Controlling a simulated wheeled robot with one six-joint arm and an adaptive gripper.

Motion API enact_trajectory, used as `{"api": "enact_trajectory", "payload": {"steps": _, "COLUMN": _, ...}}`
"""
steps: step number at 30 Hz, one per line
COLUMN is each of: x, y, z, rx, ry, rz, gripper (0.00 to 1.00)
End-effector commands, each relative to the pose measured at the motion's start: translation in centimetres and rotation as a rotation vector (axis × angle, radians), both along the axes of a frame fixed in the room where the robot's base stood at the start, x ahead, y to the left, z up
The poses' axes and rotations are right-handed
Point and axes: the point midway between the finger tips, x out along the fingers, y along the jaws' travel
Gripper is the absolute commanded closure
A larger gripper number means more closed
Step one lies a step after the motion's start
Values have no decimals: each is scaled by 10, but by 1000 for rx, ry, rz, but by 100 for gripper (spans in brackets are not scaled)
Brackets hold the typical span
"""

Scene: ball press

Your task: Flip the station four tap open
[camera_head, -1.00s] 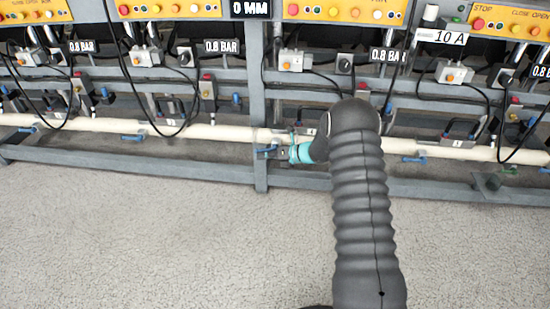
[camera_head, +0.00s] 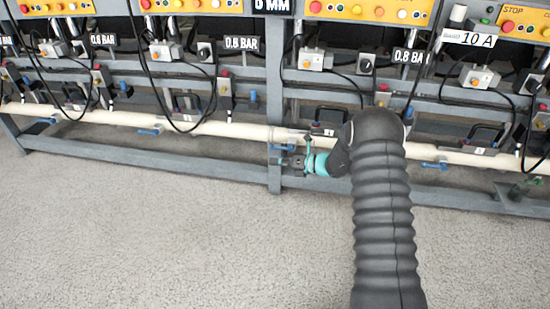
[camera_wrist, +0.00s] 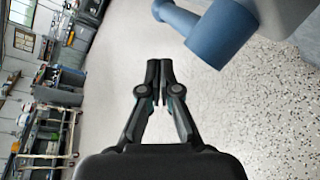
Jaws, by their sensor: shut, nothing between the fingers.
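A blue tap handle (camera_head: 283,147) sits on the white pipe beside a grey frame post, just left of my gripper in the head view. In the wrist view a blue tap part (camera_wrist: 225,36) is large at the upper right, beyond and to the right of the fingertips. My gripper (camera_wrist: 159,64) is shut and empty, with a visible gap between it and the blue part. In the head view my gripper (camera_head: 291,163) is small, at the pipe's lower side near the post. The station number on this tap is too small to read.
The white pipe (camera_head: 225,129) runs along the low grey frame, with more blue taps at left (camera_head: 150,131) and right (camera_head: 434,165). A grey lower rail (camera_head: 150,165) and post (camera_head: 274,180) stand close to my gripper. The speckled floor (camera_head: 150,240) in front is clear.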

Motion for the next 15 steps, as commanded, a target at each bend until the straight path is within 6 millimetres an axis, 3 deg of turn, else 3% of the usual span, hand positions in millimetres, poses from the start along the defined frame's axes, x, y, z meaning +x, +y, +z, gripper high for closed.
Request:
{"api": "enact_trajectory", "payload": {"steps": 1, "x": -7, "y": 0, "z": -9, "rx": 0, "ry": 3, "rz": 0, "gripper": 100}}
{"api": "enact_trajectory", "payload": {"steps": 6, "x": -17, "y": -35, "z": 4, "rx": 0, "ry": -1, "rz": -2, "gripper": 100}}
{"api": "enact_trajectory", "payload": {"steps": 15, "x": -35, "y": -74, "z": 15, "rx": 1, "ry": 0, "rz": 8, "gripper": 100}}
